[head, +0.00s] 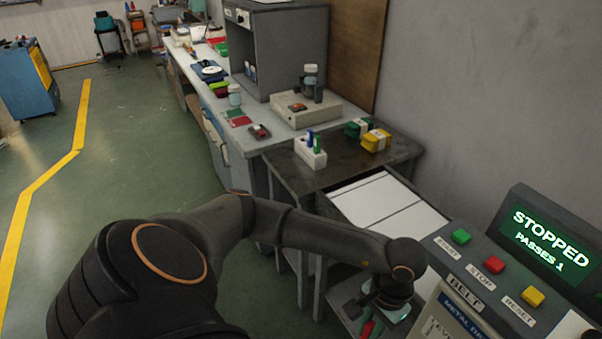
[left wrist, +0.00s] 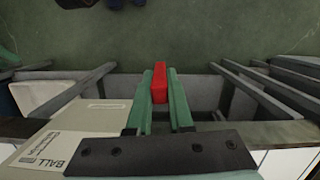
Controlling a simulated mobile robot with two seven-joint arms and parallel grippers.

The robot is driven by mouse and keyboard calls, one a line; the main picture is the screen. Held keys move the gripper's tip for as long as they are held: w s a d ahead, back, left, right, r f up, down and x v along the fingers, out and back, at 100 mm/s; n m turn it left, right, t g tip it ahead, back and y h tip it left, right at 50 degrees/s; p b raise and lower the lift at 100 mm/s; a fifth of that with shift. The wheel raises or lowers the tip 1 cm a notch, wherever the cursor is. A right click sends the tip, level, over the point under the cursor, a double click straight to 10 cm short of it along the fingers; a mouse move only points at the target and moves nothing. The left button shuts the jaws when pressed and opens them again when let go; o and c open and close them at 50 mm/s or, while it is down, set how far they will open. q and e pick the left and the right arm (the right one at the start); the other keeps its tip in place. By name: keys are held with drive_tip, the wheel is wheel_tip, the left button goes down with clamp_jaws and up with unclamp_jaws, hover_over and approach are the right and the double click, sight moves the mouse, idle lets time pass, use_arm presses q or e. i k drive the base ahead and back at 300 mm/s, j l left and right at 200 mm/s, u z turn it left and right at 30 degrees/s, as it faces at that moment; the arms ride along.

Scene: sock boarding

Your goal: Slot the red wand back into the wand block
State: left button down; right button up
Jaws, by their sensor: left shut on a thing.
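The wand block (head: 308,155) is a small white block on the dark table in the head view. A blue wand (head: 310,137) and a green wand (head: 317,143) stand upright in it. My left gripper (left wrist: 160,88) has green fingers and is shut on the red wand (left wrist: 159,75) in the left wrist view. In the head view the red wand (head: 367,328) shows only as a small piece below my left wrist, low by the belt machine, nearer me than the block. My right gripper is in neither view.
Green (head: 357,128) and yellow (head: 376,140) bundles sit right of the block. A white-topped belt (head: 385,205) lies between the dark table (head: 342,172) and the control panel (head: 480,262), whose screen (head: 547,238) reads STOPPED, PASSES 1. Open floor is at left.

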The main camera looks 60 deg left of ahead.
sight(318, 161)
drive_tip(key=j+z, duration=0.1)
drive_tip(key=j, duration=3.15)
